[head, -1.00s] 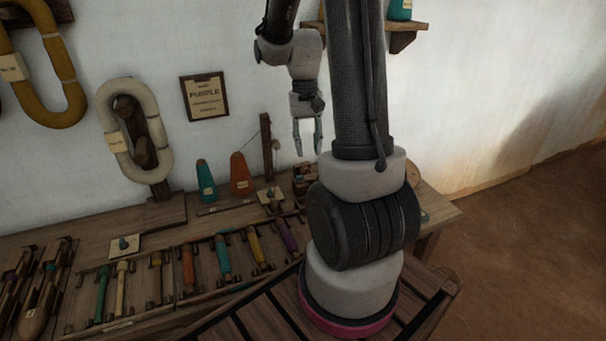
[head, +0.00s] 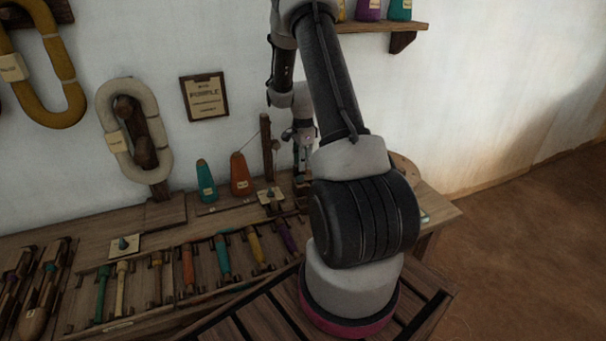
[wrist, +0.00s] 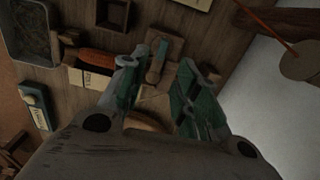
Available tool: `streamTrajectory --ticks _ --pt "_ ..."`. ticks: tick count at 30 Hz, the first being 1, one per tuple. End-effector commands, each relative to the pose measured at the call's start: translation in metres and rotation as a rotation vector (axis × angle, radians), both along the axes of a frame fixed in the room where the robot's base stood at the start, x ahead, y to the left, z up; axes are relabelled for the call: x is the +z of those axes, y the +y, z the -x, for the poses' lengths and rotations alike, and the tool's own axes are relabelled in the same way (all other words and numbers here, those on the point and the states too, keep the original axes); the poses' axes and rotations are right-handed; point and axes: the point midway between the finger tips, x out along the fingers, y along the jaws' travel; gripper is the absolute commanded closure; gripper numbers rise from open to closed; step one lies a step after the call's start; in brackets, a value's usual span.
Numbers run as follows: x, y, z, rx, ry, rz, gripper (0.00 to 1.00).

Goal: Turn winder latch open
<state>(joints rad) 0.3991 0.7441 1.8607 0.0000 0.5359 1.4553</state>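In the wrist view, a small wooden lever with a teal strip (wrist: 157,60) shows just beyond and between my fingertips; it looks like the winder latch. My gripper (wrist: 158,72) is open, with its two green-padded fingers apart and nothing seen held between them. I cannot tell whether a finger touches the lever. In the head view my gripper (head: 301,158) hangs low over the back of the bench, partly hidden behind my arm. The winder and latch are mostly hidden there.
In the wrist view an orange-brown piece (wrist: 96,63) lies left of the fingers, near a grey tray (wrist: 30,30) and a dark square box (wrist: 113,14). In the head view, teal (head: 206,181) and orange (head: 240,175) cones and a wooden post (head: 266,147) stand left of my gripper.

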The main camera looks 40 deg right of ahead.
Motion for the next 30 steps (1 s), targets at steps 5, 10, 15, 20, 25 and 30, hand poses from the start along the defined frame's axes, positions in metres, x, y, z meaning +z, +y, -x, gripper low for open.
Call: streamTrajectory --ticks 5,10,15,20,25,30 --pt "-0.032 0.0 0.001 0.002 0.003 -0.001 0.69" --pt "-0.052 0.0 0.001 0.003 0.003 -0.001 0.69" --pt "-0.057 0.0 0.0 0.003 0.001 0.0 0.69" --pt "-0.057 0.0 0.0 0.003 0.001 0.0 0.69" --pt "-0.056 0.0 0.0 0.004 0.001 0.0 0.98" --pt "-0.056 0.0 0.0 0.004 0.001 0.0 1.0"
